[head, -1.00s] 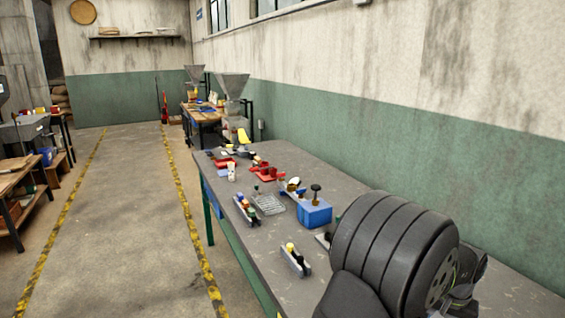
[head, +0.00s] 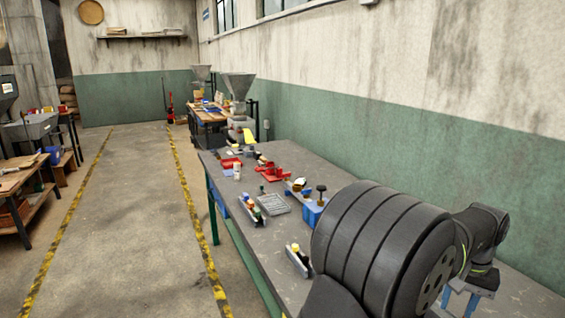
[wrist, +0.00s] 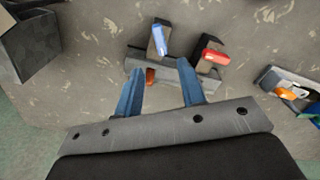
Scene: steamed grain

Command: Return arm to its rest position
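My gripper (wrist: 158,88) shows in the wrist view with two blue fingers spread apart and nothing between them. It is above the grey table and points down at it. Past the fingertips stands a grey holder with a blue-topped piece (wrist: 162,40) and a red-topped piece (wrist: 214,56). In the head view my dark arm covers the near right part of the table, and blue fingers (head: 458,300) show below the wrist at the right.
The long grey table (head: 330,172) carries a blue box (head: 313,212), a wire tray (head: 272,204), red trays (head: 270,172) and small holders. A grey hopper (head: 238,85) stands beyond it. A wall runs along the right. A dark box (wrist: 30,45) is near the gripper.

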